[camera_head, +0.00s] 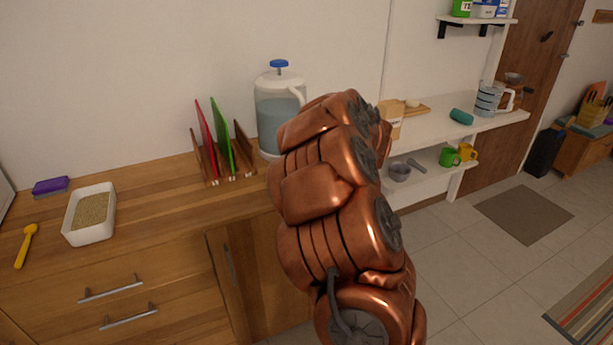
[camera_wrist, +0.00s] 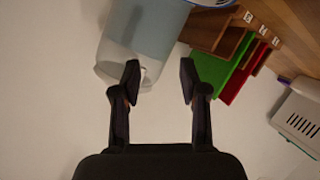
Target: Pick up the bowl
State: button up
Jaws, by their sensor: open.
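A small grey bowl (camera_head: 400,173) sits on the lower shelf of the white unit, right of my arm in the head view. A white rectangular dish (camera_head: 72,225) holding a tan grainy filling stands on the wooden counter at left. My gripper (camera_wrist: 160,82) is open and empty in the wrist view, its two dark fingers apart. Beyond the fingers is the water dispenser (camera_wrist: 150,32), seen upside down. No bowl shows in the wrist view. In the head view my arm hides my gripper.
The blue-lidded water dispenser (camera_head: 280,105) stands beside a wooden rack with a red board (camera_head: 205,140) and a green board (camera_head: 221,135). A yellow spoon (camera_head: 27,245) and purple sponge (camera_head: 50,186) lie at left.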

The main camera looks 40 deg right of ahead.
jog(key=a+f+y, duration=0.1)
jog(key=f, duration=0.2)
jog(key=a+f+n+y, duration=0.1)
jog(key=f+y, duration=0.1)
jog(key=f, duration=0.1)
jog(key=a+f+y+b, duration=0.1)
jog(key=f+y, duration=0.1)
jog(key=f, duration=0.1)
jog(key=shift+s+a, duration=0.1)
jog(key=shift+s, duration=0.15)
jog(key=shift+d+x, duration=0.1)
jog(key=shift+x, duration=1.3)
jog(key=shift+d+x, duration=0.15)
jog(key=shift+x, duration=1.25)
jog(key=shift+s+f, duration=0.1)
jog(key=shift+f, duration=0.05)
grip_shut()
